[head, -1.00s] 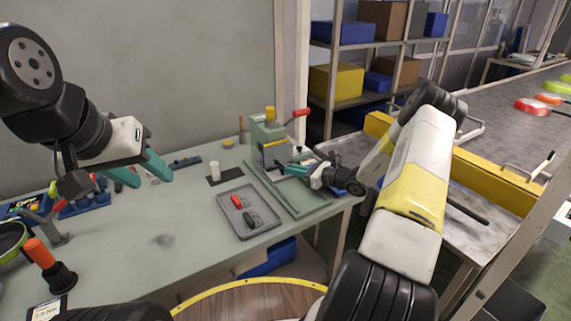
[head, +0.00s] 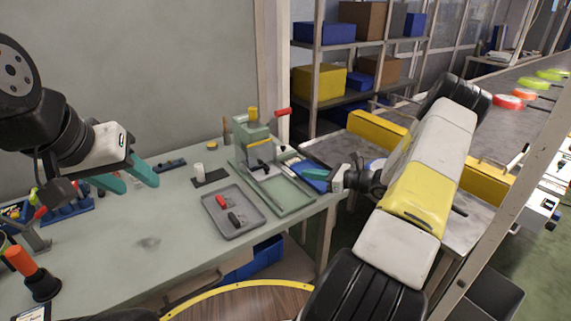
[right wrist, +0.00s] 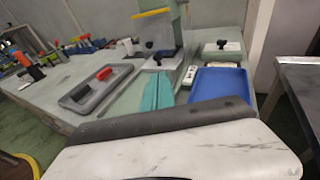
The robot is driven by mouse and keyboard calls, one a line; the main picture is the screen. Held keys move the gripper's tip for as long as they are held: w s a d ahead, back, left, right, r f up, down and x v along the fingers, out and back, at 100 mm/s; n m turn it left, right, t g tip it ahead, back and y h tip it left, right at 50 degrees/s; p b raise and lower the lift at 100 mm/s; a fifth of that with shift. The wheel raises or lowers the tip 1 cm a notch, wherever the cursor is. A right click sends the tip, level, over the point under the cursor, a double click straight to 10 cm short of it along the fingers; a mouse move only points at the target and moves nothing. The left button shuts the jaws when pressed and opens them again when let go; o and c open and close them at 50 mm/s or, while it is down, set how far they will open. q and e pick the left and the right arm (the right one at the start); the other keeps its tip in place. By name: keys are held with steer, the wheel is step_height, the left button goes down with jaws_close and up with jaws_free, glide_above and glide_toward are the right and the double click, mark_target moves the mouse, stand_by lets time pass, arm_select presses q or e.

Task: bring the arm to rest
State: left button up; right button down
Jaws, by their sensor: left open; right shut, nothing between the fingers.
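My right gripper (head: 312,175) is shut and empty. It is over the right edge of the green press fixture (head: 297,205) on the workbench, and its teal fingers lie together in the right wrist view (right wrist: 154,97). My right arm reaches in from the lower right, with its elbow raised toward the conveyor. My left gripper (head: 130,178) is open and empty, held above the left part of the bench. Nothing is between its teal fingers.
A grey tray (head: 212,217) with a red and a black part lies left of the press. The press has a red lever (head: 283,111). A blue tray (right wrist: 222,86) is right of my right fingers. Shelves stand behind; the conveyor (head: 455,115) runs at right.

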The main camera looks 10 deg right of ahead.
steer(key=shift+s+d+r, duration=0.1)
steer(key=shift+s+r, duration=0.1)
steer(key=shift+s, duration=0.05)
steer(key=s+a+r+n+g+h, duration=0.3)
steer(key=s+a+r+n+g, duration=0.6)
steer(key=s+a+r+n, duration=0.45)
steer(key=s+r+n+t+h, duration=0.4)
steer(key=s+r+n+h, duration=0.2)
steer(key=s+r+n, duration=0.7)
steer(key=s, duration=0.3)
steer(key=shift+a+n+h, duration=0.3)
steer(key=shift+a+n, duration=0.05)
